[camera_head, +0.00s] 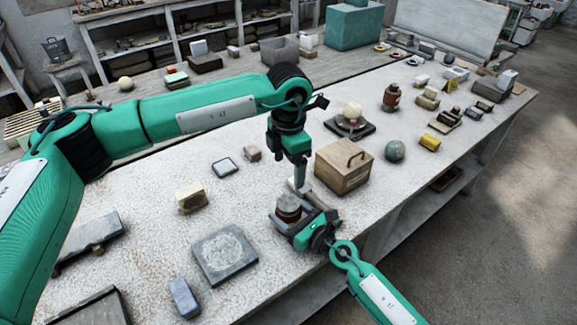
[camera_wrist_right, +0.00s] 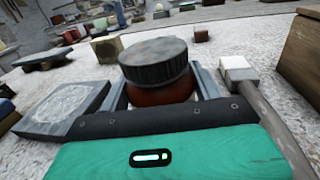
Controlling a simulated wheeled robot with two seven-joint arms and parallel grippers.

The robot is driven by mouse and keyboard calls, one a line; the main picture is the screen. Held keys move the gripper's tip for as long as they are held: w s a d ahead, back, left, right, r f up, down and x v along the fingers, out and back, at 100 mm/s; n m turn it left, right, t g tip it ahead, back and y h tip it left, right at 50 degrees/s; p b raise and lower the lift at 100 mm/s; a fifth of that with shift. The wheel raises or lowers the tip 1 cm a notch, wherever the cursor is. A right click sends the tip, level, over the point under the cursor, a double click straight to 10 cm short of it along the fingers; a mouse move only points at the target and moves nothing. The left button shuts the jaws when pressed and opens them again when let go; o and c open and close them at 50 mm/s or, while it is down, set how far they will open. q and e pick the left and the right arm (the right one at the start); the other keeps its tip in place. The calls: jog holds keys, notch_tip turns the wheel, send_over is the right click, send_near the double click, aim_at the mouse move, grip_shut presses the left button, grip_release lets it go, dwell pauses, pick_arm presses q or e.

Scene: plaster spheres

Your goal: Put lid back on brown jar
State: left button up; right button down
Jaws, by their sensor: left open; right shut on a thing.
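The brown jar (camera_wrist_right: 163,95) stands upright on the table near its front edge. It also shows in the head view (camera_head: 288,213). A dark grey, ribbed lid (camera_wrist_right: 155,60) sits on top of the jar; I cannot tell whether it is fully seated. My right gripper (camera_head: 291,217) is shut around the jar's body, one finger on each side. My left gripper (camera_head: 298,183) points down from above, just behind and slightly right of the jar. It is open, and I see nothing between its fingers.
A wooden box (camera_head: 342,168) with a handle stands right of the left gripper. A tool with a pale block head (camera_wrist_right: 238,72) lies beside the jar. A grey slab (camera_head: 225,255) lies to the left. A reddish-brown bottle (camera_head: 391,98) stands farther back.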

jog(key=shift+c, duration=1.1)
grip_release()
jog(key=b+v, duration=0.2)
jog(key=v, duration=1.1)
jog(key=shift+b, duration=0.4)
jog(key=shift+s+d, duration=0.25)
jog(key=shift+s, duration=0.05)
jog(key=shift+r, duration=0.15)
